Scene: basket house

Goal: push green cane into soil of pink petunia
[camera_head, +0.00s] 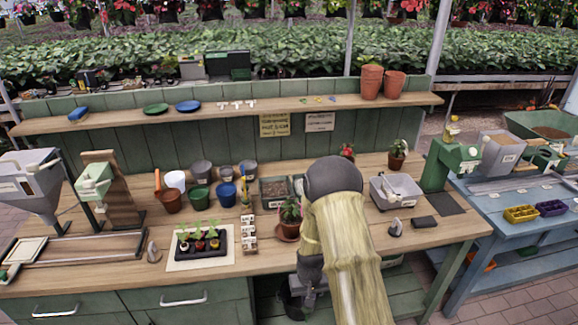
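A potted plant (290,211) with dark leaves and a small reddish bloom stands on a terracotta saucer on the wooden bench, just left of my arm. A second plant with a red flower (347,150) shows partly behind my arm. A third pot with a pale flower (397,153) stands farther right. I cannot tell for certain which is the pink petunia. Thin yellow-green upright pieces (245,188) stand beside the blue pot; I cannot make out a green cane for certain. My gripper (308,297) hangs low at the bench's front edge, dark and small; its fingers are unclear.
A black seedling tray (203,256) and a stack of small labelled blocks (249,236) sit left of the plant. Several empty pots (199,196) stand behind. A grey scale-like box (396,190) is at right.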

